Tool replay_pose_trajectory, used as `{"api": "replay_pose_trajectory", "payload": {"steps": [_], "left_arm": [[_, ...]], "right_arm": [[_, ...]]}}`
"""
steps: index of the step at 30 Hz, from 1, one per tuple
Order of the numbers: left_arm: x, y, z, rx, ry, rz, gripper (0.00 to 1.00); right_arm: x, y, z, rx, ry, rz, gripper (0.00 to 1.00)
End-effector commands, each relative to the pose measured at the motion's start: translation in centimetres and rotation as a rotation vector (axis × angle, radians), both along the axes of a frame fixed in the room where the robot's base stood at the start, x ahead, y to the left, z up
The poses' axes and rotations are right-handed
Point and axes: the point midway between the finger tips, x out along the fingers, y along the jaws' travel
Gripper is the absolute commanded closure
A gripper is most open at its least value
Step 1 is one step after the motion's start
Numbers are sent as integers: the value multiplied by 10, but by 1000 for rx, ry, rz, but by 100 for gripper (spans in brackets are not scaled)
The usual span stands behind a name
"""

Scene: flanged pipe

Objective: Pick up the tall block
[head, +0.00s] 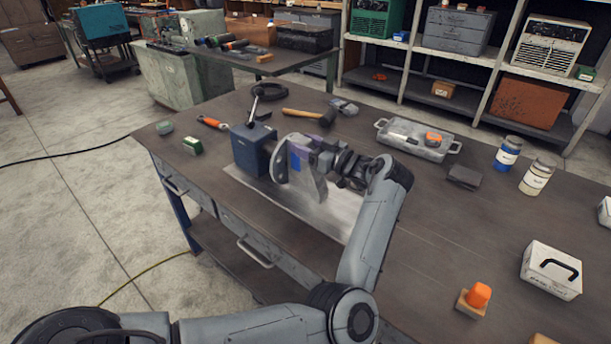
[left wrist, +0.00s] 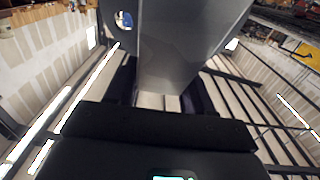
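A tall grey block (head: 315,190), narrowing towards one end, is at the middle of the workbench, above the pale sheet and right of the blue block-shaped fixture (head: 250,152). It fills the upper middle of the left wrist view (left wrist: 180,50), where a round hole shows near its upper left. My left gripper (head: 297,158) is at its upper part. In the left wrist view, the dark fingers (left wrist: 163,92) lie along both sides of its narrow end and appear closed on it. I cannot tell whether its lower edge touches the sheet. My right gripper is out of view.
The pale sheet (head: 270,197) lies beneath. A hammer (head: 308,117), an orange-handled tool (head: 213,123) and a metal tray (head: 415,142) lie behind. Jars (head: 508,153), a white box (head: 551,270) and an orange piece (head: 478,296) are at right. The right-centre bench is mostly clear.

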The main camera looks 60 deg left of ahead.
Motion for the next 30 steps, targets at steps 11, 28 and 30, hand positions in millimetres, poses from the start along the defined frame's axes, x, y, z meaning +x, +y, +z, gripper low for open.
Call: {"api": "replay_pose_trajectory", "payload": {"steps": [11,28,30], "left_arm": [[0,0,0,0,0,0,100],[2,-4,7,4,-4,-1,100],[3,-6,10,5,-5,-1,100]], "right_arm": [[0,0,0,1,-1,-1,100],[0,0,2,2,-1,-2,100],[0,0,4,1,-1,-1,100]]}}
